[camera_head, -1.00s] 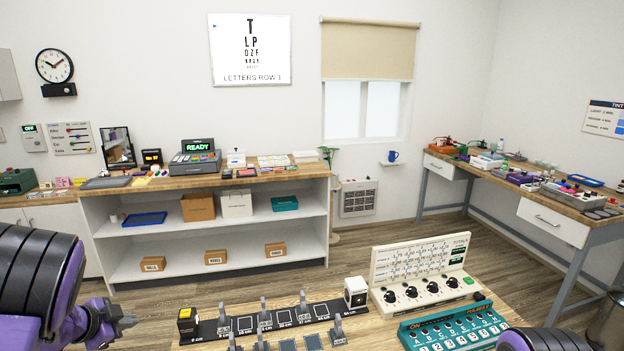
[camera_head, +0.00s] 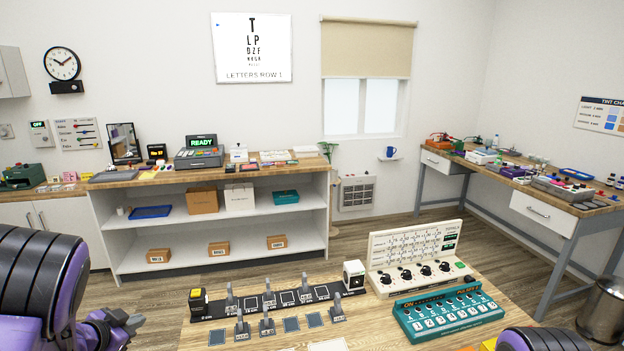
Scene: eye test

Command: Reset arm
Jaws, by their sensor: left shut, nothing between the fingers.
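My left arm comes in at the lower left of the head view, purple and black. Its gripper (camera_head: 130,320) is shut and empty, a little left of the wooden table (camera_head: 210,342) in front, and touches nothing that I can see. A rounded black and purple part of my right arm shows at the bottom right edge. My right gripper is out of the picture.
Behind are a shelf unit (camera_head: 325,215) and a side bench (camera_head: 545,206). A metal bin (camera_head: 603,312) stands at right.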

